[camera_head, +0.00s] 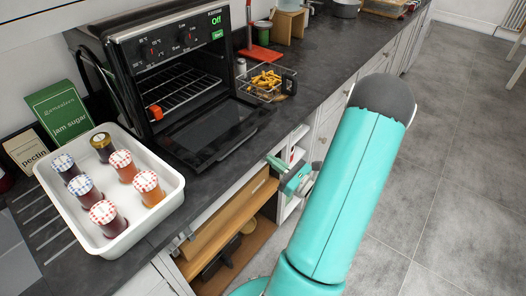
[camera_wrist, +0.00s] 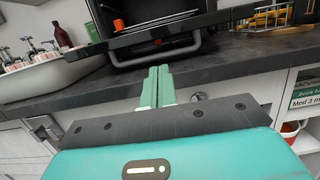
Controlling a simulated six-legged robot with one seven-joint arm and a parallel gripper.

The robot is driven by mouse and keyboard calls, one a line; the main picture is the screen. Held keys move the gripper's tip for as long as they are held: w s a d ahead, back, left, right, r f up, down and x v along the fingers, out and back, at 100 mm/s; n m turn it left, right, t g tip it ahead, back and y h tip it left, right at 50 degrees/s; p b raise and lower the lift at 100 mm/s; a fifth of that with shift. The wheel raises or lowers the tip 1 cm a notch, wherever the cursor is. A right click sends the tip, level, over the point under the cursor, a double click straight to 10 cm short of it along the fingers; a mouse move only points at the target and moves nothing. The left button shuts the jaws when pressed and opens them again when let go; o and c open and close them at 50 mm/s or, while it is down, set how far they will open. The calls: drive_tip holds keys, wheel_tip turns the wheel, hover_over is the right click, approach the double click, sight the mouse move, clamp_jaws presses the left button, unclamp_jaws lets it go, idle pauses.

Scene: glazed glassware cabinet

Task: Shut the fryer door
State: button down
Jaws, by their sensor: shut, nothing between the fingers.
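The black fryer (camera_head: 165,70) stands on the dark counter with its display reading "Off". Its door (camera_head: 218,133) is hinged down, open and lying almost flat out over the counter toward the front edge. An orange-red object (camera_head: 156,112) sits inside near the left of the cavity. My gripper (camera_head: 275,161) is in front of the counter edge, just beyond the door's right front corner in the head view. In the wrist view, my gripper (camera_wrist: 159,72) has its green fingers together, empty, pointing at the door (camera_wrist: 150,36) and its handle bar.
A white tray (camera_head: 178,186) of lidded jam jars stands left of the door. A wire basket of fries (camera_head: 268,81) stands right of the fryer.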

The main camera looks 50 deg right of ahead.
sight(253, 152)
drive_tip(key=x, duration=0.9)
drive_tip(key=shift+w+r, duration=0.1)
drive_tip(key=shift+w, duration=0.05)
drive_tip(key=shift+r, duration=0.1)
